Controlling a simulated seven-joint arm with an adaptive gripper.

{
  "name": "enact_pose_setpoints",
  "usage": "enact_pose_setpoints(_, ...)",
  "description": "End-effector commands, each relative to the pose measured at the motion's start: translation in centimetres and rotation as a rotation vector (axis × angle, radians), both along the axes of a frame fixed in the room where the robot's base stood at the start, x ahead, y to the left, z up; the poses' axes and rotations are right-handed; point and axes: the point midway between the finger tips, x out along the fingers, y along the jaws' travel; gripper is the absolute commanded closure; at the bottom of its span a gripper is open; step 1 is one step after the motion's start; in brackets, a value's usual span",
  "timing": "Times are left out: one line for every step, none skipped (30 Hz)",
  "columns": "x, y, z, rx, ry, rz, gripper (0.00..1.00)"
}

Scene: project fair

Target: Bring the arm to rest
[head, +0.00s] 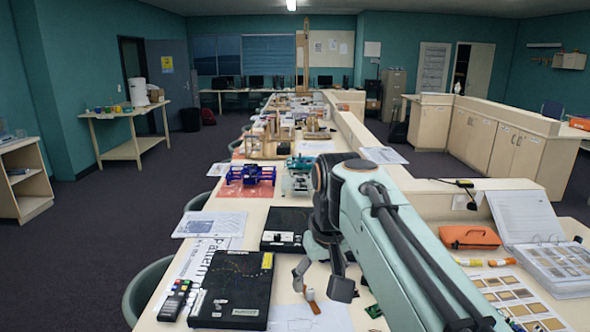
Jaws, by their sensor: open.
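My gripper (321,281) is open and hangs over the near part of the long table (215,220). Its fingers are apart, and I see nothing held between them. A small brown piece (312,300) shows just below the fingers; I cannot tell how far the fingertips are above it. My pale green arm reaches in from the lower right and hides part of the table behind it.
Two black cases (233,290) (287,228) lie left of my gripper. A blue model on a red mat (246,190) is farther back. An orange case (469,237), an open binder (556,262) and a sample sheet (510,297) lie to the right.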

Motion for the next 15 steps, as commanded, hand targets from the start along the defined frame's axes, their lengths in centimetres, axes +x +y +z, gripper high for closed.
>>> enact_pose_setpoints(-3.0, -1.7, 0.6, 0.005, -0.004, -0.033, 0.41)
enact_pose_setpoints(-4.9, -2.5, 0.6, 0.006, -0.001, -0.052, 0.41)
enact_pose_setpoints(-7.4, -3.4, 0.2, 0.01, 0.007, -0.075, 0.41)
enact_pose_setpoints(-9.4, -4.1, -0.3, 0.012, 0.017, -0.094, 0.41)
enact_pose_setpoints(-11.4, -4.6, -1.0, 0.015, 0.028, -0.111, 0.41)
enact_pose_setpoints(-13.9, -5.1, -2.2, 0.02, 0.048, -0.132, 0.41)
enact_pose_setpoints(-15.6, -5.3, -3.2, 0.022, 0.065, -0.145, 0.41)
enact_pose_setpoints(-17.3, -5.5, -4.3, 0.025, 0.082, -0.156, 0.41)
enact_pose_setpoints(-19.3, -5.5, -5.8, 0.03, 0.112, -0.169, 0.41)
enact_pose_setpoints(-20.6, -5.5, -7.0, 0.032, 0.135, -0.174, 0.41)
enact_pose_setpoints(-21.8, -5.5, -8.1, 0.035, 0.161, -0.18, 0.41)
enact_pose_setpoints(-23.2, -5.4, -9.5, 0.037, 0.197, -0.184, 0.41)
enact_pose_setpoints(-24.2, -5.3, -10.5, 0.037, 0.225, -0.186, 0.41)
enact_pose_setpoints(-24.9, -5.2, -11.4, 0.038, 0.253, -0.187, 0.41)
enact_pose_setpoints(-25.7, -5.1, -12.3, 0.038, 0.287, -0.191, 0.41)
